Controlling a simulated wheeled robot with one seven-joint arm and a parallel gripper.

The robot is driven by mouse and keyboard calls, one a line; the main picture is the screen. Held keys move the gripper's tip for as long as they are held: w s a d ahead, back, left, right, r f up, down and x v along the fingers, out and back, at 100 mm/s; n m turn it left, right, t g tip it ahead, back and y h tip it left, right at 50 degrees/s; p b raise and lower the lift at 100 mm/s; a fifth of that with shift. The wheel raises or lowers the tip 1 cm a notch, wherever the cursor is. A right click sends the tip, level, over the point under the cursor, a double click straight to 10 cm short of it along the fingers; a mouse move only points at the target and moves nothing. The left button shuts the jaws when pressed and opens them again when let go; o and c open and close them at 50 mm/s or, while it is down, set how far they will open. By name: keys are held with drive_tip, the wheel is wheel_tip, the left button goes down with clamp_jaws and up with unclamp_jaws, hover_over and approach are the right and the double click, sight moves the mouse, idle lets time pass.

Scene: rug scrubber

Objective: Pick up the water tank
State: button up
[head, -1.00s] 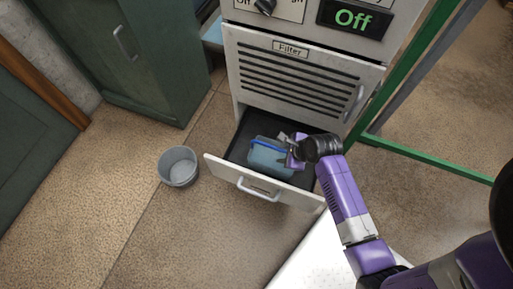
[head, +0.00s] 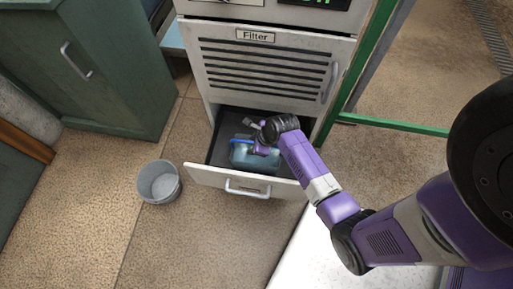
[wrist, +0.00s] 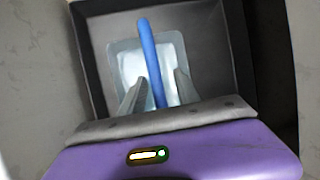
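The water tank (head: 241,157) is a translucent light-blue container with a blue handle. It sits inside the open bottom drawer (head: 222,178) of the machine. In the wrist view the tank (wrist: 124,62) lies ahead of my gripper, and its blue handle (wrist: 149,55) runs between the two fingers. My gripper (wrist: 158,88) is open, with a finger on each side of the handle and gaps showing. In the head view my gripper (head: 258,146) is over the tank and hides part of it.
A grey bucket (head: 159,182) stands on the floor left of the drawer. The filter panel (head: 262,68) is above the drawer. A green cabinet (head: 95,65) is at the left and a green frame (head: 395,125) at the right. The floor in front of the drawer is clear at left.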

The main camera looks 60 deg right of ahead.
drive_tip(key=shift+f, duration=0.2)
idle(0.7)
drive_tip(key=shift+c, duration=0.5)
clamp_jaws()
idle(0.8)
